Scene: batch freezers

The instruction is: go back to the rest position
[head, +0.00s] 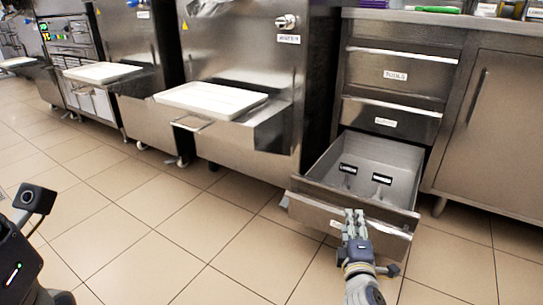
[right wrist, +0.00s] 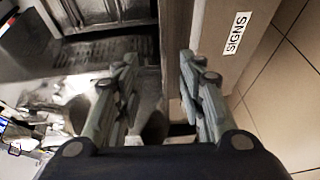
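My right gripper (head: 353,218) is at the front panel of the open bottom drawer (head: 310,190), near its top edge. In the right wrist view the two fingers of this gripper (right wrist: 160,90) stand apart, with the drawer's upper edge running between them. I see no object held; whether a finger touches the panel I cannot tell. The panel's "SIGNS" label (right wrist: 237,33) shows right of the fingers. My left gripper is not in view; only part of my left arm shows at the lower left of the head view.
Two small items with dark labels, one here (head: 348,168), lie in the drawer. Closed drawers, including the "TOOLS" drawer (head: 396,75), are above it. A cabinet door (head: 497,130) stands right. Steel machines with white trays (head: 210,99) line the left. The tiled floor (head: 170,230) in front is clear.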

